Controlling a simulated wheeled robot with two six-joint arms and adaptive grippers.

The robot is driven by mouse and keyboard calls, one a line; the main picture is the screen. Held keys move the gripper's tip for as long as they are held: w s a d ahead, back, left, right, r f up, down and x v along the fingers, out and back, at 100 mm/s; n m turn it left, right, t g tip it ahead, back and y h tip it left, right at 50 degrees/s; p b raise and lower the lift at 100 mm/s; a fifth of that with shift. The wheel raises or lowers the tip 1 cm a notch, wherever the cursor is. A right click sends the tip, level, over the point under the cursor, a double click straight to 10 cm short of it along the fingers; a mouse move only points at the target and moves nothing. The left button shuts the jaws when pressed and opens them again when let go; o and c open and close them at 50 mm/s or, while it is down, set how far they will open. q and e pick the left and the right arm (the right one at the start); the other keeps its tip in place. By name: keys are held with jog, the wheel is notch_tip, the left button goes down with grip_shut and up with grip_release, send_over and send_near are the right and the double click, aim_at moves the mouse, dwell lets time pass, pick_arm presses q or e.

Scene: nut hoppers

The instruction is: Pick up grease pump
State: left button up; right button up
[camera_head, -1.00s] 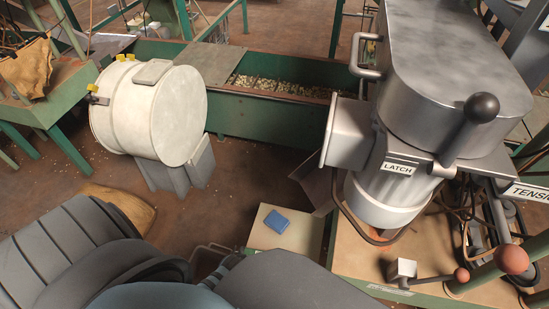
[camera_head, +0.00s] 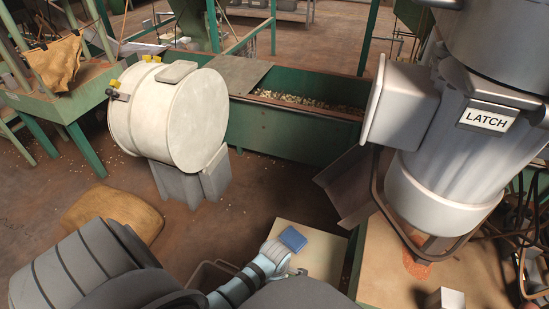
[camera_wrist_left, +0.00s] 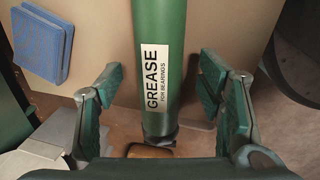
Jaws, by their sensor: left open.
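The grease pump (camera_wrist_left: 160,30) is a green cylinder with a white label reading "GREASE FOR BEARINGS". It runs down the middle of the left wrist view. My left gripper (camera_wrist_left: 160,78) is open, with one finger to each side of the pump and visible gaps between. The pump's lower end shows a dark, narrower fitting. My right gripper is in neither view.
A blue pad (camera_head: 293,239) lies on a beige surface (camera_head: 323,262) close to the pump. A large grey machine marked LATCH (camera_head: 488,119) stands at right. A pale drum (camera_head: 180,120) and a green hopper (camera_head: 300,125) stand behind.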

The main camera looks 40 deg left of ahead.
pick_arm(q)
notch_tip(320, 180, down, 2)
jog(key=shift+w, duration=0.1)
jog(key=shift+r, duration=0.15)
jog(key=shift+c, duration=1.2)
jog(key=c, duration=0.6)
grip_shut()
jog(key=shift+r, duration=0.1)
jog(key=shift+r+p, duration=0.3)
notch_tip(320, 180, up, 9)
jog(key=p, duration=0.6)
jog(key=shift+r, duration=0.15)
notch_tip(320, 180, up, 10)
jog(key=p, duration=0.4)
jog(key=shift+p, duration=0.4)
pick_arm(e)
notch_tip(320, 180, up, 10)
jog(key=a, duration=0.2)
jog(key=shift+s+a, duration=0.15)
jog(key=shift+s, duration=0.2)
